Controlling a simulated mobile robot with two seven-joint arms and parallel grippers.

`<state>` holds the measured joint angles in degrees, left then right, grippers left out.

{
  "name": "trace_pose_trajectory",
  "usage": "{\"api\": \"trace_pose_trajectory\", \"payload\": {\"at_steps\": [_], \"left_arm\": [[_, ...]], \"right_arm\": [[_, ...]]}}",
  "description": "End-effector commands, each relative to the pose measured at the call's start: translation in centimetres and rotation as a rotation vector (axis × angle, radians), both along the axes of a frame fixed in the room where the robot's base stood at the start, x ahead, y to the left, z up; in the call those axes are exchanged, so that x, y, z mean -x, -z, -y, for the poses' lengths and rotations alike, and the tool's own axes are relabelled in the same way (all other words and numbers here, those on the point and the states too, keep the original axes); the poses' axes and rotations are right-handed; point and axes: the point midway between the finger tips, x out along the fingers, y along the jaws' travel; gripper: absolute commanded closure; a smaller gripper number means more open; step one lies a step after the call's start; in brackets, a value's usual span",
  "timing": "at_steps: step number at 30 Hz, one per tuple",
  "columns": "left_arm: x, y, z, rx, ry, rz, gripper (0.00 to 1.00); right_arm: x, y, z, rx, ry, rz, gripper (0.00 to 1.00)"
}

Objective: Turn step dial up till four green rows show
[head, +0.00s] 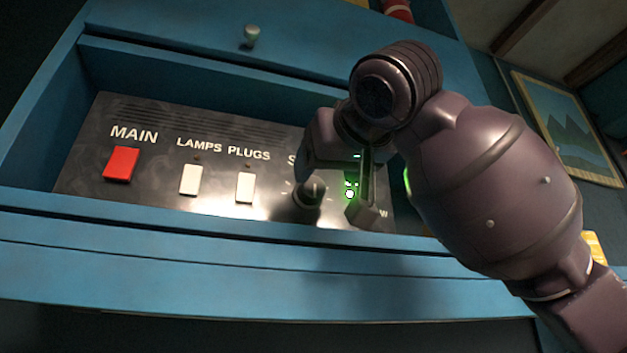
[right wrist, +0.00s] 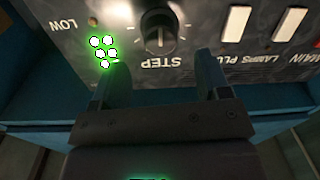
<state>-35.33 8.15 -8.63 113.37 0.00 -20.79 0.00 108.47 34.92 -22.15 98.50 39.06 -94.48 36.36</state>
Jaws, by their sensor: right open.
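The step dial (head: 308,193) is a round black knob on the dark panel, and it also shows in the right wrist view (right wrist: 160,28) beside the upside-down word STEP. Its pale pointer line points roughly towards that word. Green lights (right wrist: 104,52) glow beside the dial in about three short rows; in the head view they are partly hidden (head: 350,191). My right gripper (right wrist: 163,84) is open and empty, its two fingers spread in front of the panel. The dial lies beyond the fingertips, apart from them in the wrist view. My left gripper is out of view.
A red MAIN switch (head: 121,164) and white LAMPS (head: 191,180) and PLUGS (head: 245,187) switches sit left of the dial in the head view. The panel is recessed in a blue cabinet with a ledge (head: 200,229) below. A small knob (head: 252,35) is above.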

Motion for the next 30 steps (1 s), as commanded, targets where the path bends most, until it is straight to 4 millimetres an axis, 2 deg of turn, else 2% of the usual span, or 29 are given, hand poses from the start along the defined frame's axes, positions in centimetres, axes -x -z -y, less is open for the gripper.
{"api": "trace_pose_trajectory", "payload": {"at_steps": [3, 10, 15, 24, 30], "left_arm": [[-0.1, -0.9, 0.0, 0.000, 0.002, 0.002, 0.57], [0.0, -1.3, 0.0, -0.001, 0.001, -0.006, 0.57], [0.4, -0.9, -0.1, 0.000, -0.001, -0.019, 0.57], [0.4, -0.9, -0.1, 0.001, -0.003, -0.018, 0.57], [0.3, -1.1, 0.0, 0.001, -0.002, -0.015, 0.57]], "right_arm": [[-2.1, -0.2, -0.7, 0.000, 0.002, -0.004, 0.30], [-4.7, -0.1, -1.7, 0.001, 0.000, -0.002, 0.30], [-5.6, 0.0, -2.0, 0.001, 0.001, 0.000, 0.30], [-5.7, 0.0, -2.1, 0.001, 0.001, 0.000, 0.30], [-5.7, 0.0, -2.1, 0.001, 0.001, 0.000, 0.61]]}}
